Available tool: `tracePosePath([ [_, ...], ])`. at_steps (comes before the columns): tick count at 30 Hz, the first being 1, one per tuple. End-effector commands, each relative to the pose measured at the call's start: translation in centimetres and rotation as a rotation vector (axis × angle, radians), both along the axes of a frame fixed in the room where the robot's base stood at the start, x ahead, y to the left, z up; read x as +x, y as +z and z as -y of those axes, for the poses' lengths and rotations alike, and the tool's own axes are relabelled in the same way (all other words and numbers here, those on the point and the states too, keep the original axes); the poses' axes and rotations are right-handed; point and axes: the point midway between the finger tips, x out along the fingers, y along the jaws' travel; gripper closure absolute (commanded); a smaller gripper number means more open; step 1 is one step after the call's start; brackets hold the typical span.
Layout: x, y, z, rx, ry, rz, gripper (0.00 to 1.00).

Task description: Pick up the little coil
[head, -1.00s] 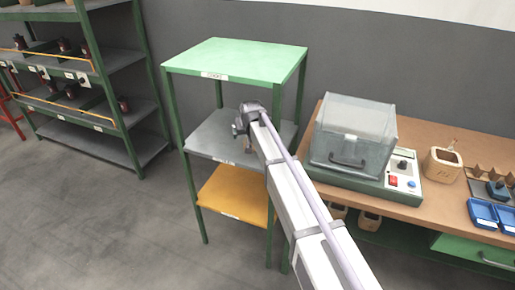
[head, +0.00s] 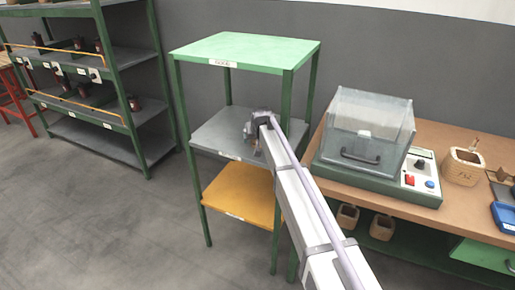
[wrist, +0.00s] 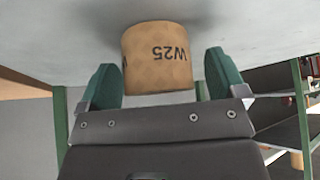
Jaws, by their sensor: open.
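The little coil (wrist: 160,60) is a tan, round piece marked "W25". In the wrist view it rests against the grey middle shelf (wrist: 60,30) and appears upside down. My gripper (wrist: 160,68) is open, with one green finger on each side of the coil. Small gaps show between the fingers and the coil. In the head view my gripper (head: 252,134) is over the grey middle shelf (head: 215,132) of a green stand. The coil is mostly hidden there by my arm.
The stand has a green top (head: 250,50) above and a yellow shelf (head: 240,195) below. At the right is a bench with a clear-lidded tester (head: 368,135) and a larger coil (head: 463,166). Two coils (head: 347,216) sit under the bench. A rack (head: 95,120) stands at the left.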

Motion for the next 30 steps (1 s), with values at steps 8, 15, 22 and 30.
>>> tracePosePath([
  [8, 0.4, -0.65, -0.09, 0.0, 0.0, 0.0, 0.12],
  [15, 0.38, -0.64, -0.08, 0.0, 0.0, 0.0, 0.35],
  [22, 0.38, -0.64, -0.08, 0.0, 0.0, 0.0, 0.57],
  [30, 0.39, -0.64, -0.09, 0.0, 0.0, 0.0, 0.67],
])
